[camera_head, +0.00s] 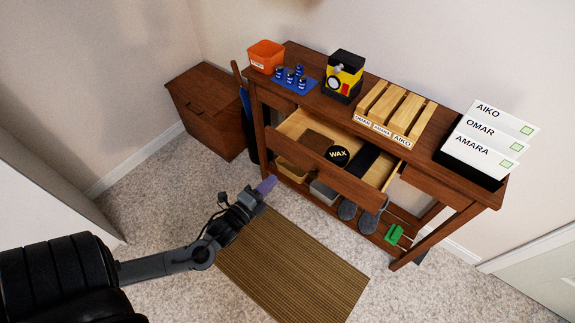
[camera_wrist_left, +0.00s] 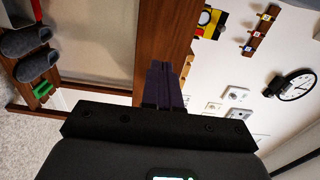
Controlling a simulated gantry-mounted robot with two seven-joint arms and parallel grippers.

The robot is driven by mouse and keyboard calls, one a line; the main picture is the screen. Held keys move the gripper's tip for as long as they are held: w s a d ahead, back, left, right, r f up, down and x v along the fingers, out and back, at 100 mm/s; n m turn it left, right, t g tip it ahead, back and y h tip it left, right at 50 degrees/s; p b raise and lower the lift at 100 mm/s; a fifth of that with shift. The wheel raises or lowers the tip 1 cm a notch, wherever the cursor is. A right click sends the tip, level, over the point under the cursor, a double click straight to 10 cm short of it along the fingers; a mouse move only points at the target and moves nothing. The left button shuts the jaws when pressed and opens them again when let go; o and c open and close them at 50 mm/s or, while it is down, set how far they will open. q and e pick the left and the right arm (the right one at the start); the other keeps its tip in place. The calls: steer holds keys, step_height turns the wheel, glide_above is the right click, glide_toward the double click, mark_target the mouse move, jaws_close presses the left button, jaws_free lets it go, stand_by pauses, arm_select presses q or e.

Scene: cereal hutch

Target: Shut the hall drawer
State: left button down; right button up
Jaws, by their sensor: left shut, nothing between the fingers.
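The hall drawer (camera_head: 322,172) is the wide middle drawer of a brown wooden console table (camera_head: 432,173), and it stands pulled out. Inside it are a round black tin marked WAX (camera_head: 338,155), a dark flat item (camera_head: 361,161) and a brown item (camera_head: 317,141). My left gripper (camera_head: 267,186) is shut and empty, its purple fingers out in front of the table, left of the drawer front's middle. In the left wrist view the shut fingers (camera_wrist_left: 165,85) overlap a brown wooden board (camera_wrist_left: 158,32); I cannot tell whether they touch it. My right gripper is not in view.
The tabletop holds an orange bin (camera_head: 266,56), blue mat, yellow-black machine (camera_head: 344,75), slatted wooden rack (camera_head: 396,110) and named white folders (camera_head: 490,135). Grey slippers (camera_head: 358,215) and a green item (camera_head: 393,235) sit below. A brown mat (camera_head: 295,265) covers carpet in front; a cabinet (camera_head: 207,108) stands left.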

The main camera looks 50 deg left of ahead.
mark_target(294, 157)
arm_select(q)
steer(key=w+b, duration=0.1)
steer(key=w, duration=0.1)
steer(key=w+a+b, duration=0.1)
steer(key=w, duration=0.2)
steer(key=w+b, duration=0.1)
steer(key=w, duration=0.2)
steer(key=shift+a, duration=0.3)
steer(key=shift+w+a, duration=0.1)
steer(key=shift+w, duration=0.45)
